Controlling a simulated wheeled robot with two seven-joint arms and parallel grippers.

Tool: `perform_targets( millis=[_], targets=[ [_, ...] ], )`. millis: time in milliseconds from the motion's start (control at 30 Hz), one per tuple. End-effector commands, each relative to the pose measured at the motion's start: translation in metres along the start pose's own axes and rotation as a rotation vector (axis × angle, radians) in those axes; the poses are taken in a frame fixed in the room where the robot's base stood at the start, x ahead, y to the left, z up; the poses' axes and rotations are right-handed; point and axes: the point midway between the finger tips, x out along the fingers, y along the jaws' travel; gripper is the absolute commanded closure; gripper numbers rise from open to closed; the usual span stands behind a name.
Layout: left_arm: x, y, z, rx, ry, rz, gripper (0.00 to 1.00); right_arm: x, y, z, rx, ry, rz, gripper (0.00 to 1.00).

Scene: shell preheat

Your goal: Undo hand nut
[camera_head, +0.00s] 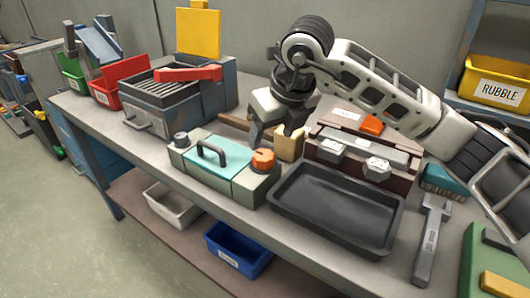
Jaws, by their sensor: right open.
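A grey box (246,190) with a teal lid (220,160) and a black handle stands near the bench's front edge. An orange ribbed knob (263,159), which looks like the hand nut, sits on its right end. A dark knob (181,139) sits on its left end. My right gripper (278,138) is open and points down, just behind the orange knob and apart from it. A tan wooden block (289,147) shows at its fingertips; I cannot tell whether they touch it. My left gripper is out of view.
A black tray (290,205) and a grey wrench (431,238) lie to the right. A brown case with an orange piece (372,125) stands behind the tray. A grey grill-like unit with a red handle (188,74) stands at left. Bins (238,250) sit below.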

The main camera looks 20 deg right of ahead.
Motion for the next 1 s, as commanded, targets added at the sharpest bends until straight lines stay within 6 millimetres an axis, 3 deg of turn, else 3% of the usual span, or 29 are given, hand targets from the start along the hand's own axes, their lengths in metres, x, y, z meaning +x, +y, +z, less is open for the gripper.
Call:
perform_targets(
  millis=[100,333,500,800,967,1000],
  targets=[
    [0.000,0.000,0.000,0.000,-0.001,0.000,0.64,0.027,0.000,-0.001,0.001,0.004,0.000,0.38],
    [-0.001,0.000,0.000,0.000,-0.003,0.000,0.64,0.062,0.000,0.000,0.001,0.002,0.000,0.38],
    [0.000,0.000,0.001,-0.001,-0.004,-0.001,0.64,0.074,0.001,0.000,-0.001,0.000,0.000,0.38],
    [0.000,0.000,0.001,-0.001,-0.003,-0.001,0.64,0.075,0.000,0.000,-0.001,-0.001,0.000,0.38],
    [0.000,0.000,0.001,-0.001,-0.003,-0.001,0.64,0.075,0.000,0.000,-0.001,-0.001,0.000,0.83],
    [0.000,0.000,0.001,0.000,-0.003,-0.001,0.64,0.075,0.000,0.000,-0.001,0.000,0.000,0.83]
  ],
)
